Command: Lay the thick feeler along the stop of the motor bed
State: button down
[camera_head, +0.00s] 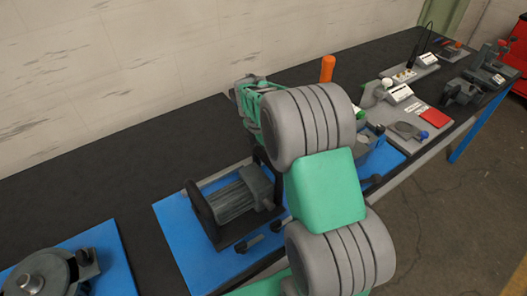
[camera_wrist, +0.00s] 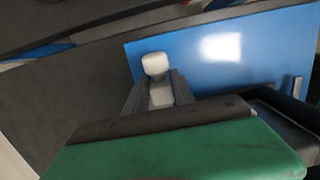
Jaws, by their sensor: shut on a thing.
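My gripper (camera_wrist: 156,92) is shut in the wrist view on a pale, blunt-ended piece (camera_wrist: 155,64). I take this piece to be the thick feeler; only its end and a strip between the fingers show. A blue plate (camera_wrist: 215,60) lies beyond it. In the head view the dark finned motor (camera_head: 238,200) sits on a blue base plate (camera_head: 168,215), which I take to be the motor bed. My arm covers the plate's right side, and I cannot make out the stop or the fingertips there.
A dark round wheel unit (camera_head: 40,275) stands on another blue plate at front left. Small dark parts (camera_head: 246,245) lie at the motor's front edge. An orange handle (camera_head: 327,68) stands behind my arm. Grey fixtures and a red pad (camera_head: 433,118) fill the right. The back left bench is clear.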

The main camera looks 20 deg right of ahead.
jog(key=c, duration=1)
grip_release()
jog(key=shift+o, duration=0.2)
jog(key=r, duration=0.5)
jog(key=a+r+b, duration=0.1)
jog(key=r, duration=0.1)
jog(key=shift+s+r, duration=0.15)
jog(key=shift+r, duration=0.25)
